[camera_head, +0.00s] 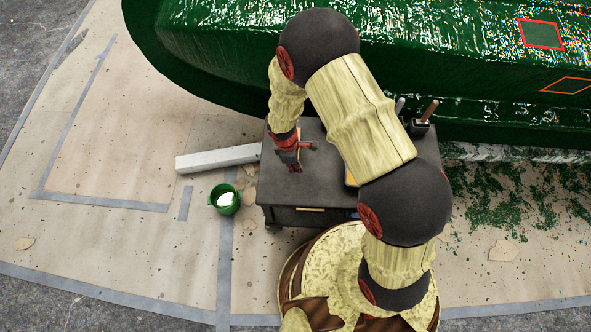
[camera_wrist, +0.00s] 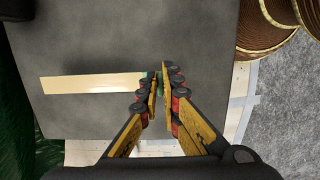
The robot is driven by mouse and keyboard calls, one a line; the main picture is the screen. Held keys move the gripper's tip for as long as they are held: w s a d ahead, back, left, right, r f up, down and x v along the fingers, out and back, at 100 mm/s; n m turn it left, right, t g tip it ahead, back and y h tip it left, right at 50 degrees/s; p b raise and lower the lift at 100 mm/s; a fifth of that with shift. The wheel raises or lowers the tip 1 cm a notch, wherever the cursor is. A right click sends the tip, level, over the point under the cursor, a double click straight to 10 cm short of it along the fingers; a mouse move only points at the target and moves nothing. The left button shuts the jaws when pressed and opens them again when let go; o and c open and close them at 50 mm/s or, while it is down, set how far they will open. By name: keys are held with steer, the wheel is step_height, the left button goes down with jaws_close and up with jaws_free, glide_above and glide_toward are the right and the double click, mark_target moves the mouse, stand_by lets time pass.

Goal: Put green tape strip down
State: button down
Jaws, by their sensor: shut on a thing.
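My gripper (camera_wrist: 158,88) is shut over the dark cart top (camera_wrist: 90,40), its fingertips close together. A pale cream strip (camera_wrist: 90,84) runs left from the fingertips across the cart top. I cannot tell whether it is one piece with the green or lies on the cart. In the head view my gripper (camera_head: 291,158) is above the left part of the cart top (camera_head: 285,185), and the strip is too small to make out.
The green hull (camera_head: 220,50) stands behind the cart, with red- and orange-outlined patches at right. A dark holder with handled tools (camera_head: 418,126) stands at the cart's back right. A green bucket (camera_head: 224,198) and pale beam (camera_head: 218,158) are left of the cart. Bare cart top surrounds the gripper.

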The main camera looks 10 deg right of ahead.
steer(key=shift+f+b, duration=0.75)
steer(key=shift+f, duration=0.85)
steer(key=shift+f, duration=0.15)
steer(key=c, duration=2.1)
jaws_free()
steer(key=shift+o, duration=0.5)
